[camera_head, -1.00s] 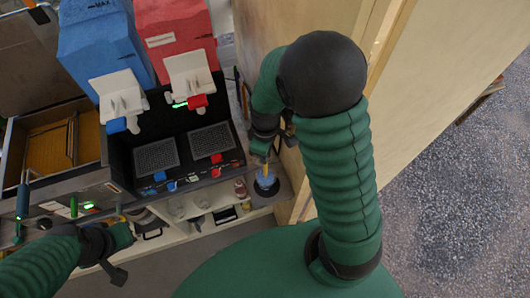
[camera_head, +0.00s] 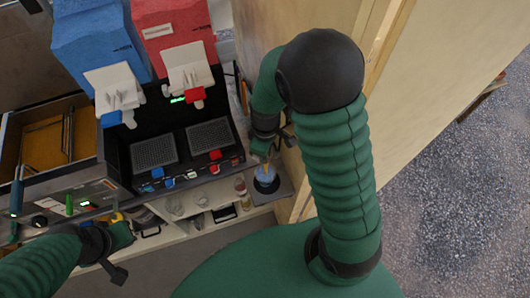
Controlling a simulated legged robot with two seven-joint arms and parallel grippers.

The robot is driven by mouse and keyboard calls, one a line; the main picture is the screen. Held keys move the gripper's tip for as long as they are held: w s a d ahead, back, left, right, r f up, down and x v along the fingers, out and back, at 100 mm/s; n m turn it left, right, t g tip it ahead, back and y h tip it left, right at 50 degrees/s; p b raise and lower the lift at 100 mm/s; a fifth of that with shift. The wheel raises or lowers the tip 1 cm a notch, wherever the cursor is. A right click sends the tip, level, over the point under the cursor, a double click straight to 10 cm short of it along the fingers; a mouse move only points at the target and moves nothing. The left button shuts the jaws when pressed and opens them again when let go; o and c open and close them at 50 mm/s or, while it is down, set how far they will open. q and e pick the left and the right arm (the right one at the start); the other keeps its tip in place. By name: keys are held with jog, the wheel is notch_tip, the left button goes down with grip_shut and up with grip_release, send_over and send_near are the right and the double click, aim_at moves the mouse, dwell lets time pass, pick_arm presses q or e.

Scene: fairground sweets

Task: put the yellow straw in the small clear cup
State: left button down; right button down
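A short yellow piece that looks like the yellow straw (camera_head: 266,168) shows at a small pale-blue-looking clear cup (camera_head: 265,177) on a dark round base, right of the machine. I cannot tell whether the straw is inside the cup or just above it. My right gripper (camera_head: 263,152) is just above them, pointing down; its fingers are too small and shadowed to tell whether they hold the straw. My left gripper (camera_head: 121,235) is at lower left by the front shelf, apart from the cup. A small yellow bit shows beside it; its fingers are unclear.
A slush machine with a blue tank (camera_head: 98,38) and a red tank (camera_head: 172,25) stands on the counter. A fryer-like metal box (camera_head: 45,135) is at left. Small cups (camera_head: 200,198) stand on the shelf below. A wooden wall (camera_head: 310,35) is close to my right arm.

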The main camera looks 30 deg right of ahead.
jog(key=c, duration=1.4)
grip_release()
jog(key=shift+o, duration=0.2)
jog(key=o, duration=0.5)
notch_tip(320, 180, up, 7)
jog(key=p, duration=0.6)
jog(key=shift+r, duration=0.1)
